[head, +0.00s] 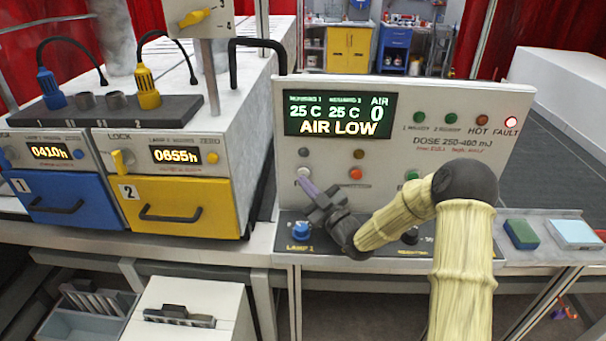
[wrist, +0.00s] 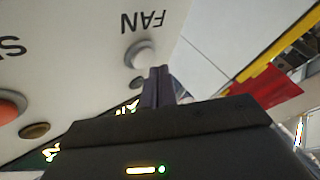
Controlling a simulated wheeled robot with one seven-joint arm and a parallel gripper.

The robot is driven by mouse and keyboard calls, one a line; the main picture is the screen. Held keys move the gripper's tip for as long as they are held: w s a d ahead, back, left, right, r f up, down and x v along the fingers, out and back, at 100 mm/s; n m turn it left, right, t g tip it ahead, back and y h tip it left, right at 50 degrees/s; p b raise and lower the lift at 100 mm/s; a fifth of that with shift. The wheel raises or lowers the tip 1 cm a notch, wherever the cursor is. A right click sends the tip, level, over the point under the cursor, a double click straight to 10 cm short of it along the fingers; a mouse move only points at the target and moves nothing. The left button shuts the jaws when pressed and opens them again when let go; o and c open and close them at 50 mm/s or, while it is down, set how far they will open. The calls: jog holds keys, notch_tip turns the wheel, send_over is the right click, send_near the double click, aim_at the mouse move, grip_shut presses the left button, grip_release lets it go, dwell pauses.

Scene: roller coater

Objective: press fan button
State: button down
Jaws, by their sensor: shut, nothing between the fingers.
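The fan button (wrist: 139,54) is a round white button next to the upside-down FAN label on the pale panel in the wrist view. In the head view the button (head: 303,172) is at the panel's left side, partly behind my fingertips. My gripper (head: 303,182) reaches in from the right with its purple fingers shut and empty. In the wrist view the gripper (wrist: 158,72) has its fingertips right beside the button's lower right edge. I cannot tell whether they touch it.
An orange button (head: 355,174) sits to the right on the control panel (head: 460,180). A blue knob (head: 301,231) is below my gripper. A yellow drawer (head: 180,206) stands to the left.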

jog(key=shift+w, duration=0.15)
jog(key=shift+w+b, duration=0.3)
jog(key=shift+b, duration=0.2)
jog(key=shift+w, duration=0.4)
dwell(0.9)
jog(key=shift+s+b, duration=0.15)
jog(key=shift+b, duration=0.25)
jog(key=shift+s+b, duration=0.35)
jog(key=shift+s, duration=0.35)
jog(key=s+b, duration=0.2)
jog(key=s, duration=0.3)
jog(key=shift+a, duration=0.1)
